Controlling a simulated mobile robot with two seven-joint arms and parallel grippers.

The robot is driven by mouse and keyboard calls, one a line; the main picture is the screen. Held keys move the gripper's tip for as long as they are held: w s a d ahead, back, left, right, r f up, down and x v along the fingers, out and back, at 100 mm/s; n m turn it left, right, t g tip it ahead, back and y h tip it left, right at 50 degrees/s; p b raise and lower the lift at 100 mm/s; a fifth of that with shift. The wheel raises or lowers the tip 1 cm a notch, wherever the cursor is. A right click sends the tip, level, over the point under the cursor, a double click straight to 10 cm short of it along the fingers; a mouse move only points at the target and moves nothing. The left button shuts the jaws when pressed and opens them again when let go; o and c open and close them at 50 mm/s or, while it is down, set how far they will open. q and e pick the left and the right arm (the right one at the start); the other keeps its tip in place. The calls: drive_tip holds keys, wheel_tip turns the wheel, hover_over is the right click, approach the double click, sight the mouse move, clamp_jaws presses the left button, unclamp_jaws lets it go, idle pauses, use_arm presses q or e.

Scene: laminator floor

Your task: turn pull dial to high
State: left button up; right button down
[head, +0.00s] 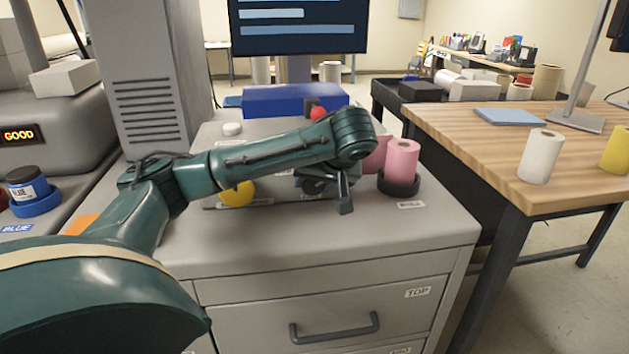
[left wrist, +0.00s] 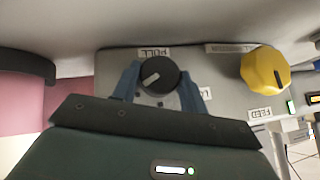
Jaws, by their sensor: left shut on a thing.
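The pull dial (left wrist: 160,72) is a round black knob with a pale pointer mark, on a grey panel under an upside-down PULL label (left wrist: 155,52) in the left wrist view. Its mark slants toward the lower left there. My left gripper (left wrist: 160,82) has its blue fingers on either side of the dial and is shut on it. In the head view my left gripper (head: 322,184) is at the front of the grey machine, and my arm hides the dial. A yellow dial (left wrist: 265,72) with a FEED label sits beside it; it also shows in the head view (head: 237,194). My right gripper is out of view.
A pink roll (head: 403,158) stands in a black holder (head: 398,184) close to the right of my gripper. A red button (head: 318,114) and a blue box (head: 293,100) are behind my arm. The cabinet top (head: 330,239) in front is clear.

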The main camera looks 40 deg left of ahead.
use_arm(q)
drive_tip(key=shift+d+f, duration=0.15)
drive_tip(key=shift+f, duration=0.05)
drive_tip(key=o, duration=0.6)
drive_tip(key=shift+o, duration=0.5)
drive_tip(key=shift+r, duration=0.1)
drive_tip(key=shift+v, duration=0.75)
drive_tip(key=v, duration=1.1)
drive_tip(key=shift+r, duration=0.25)
drive_tip(key=shift+s+d, duration=0.1)
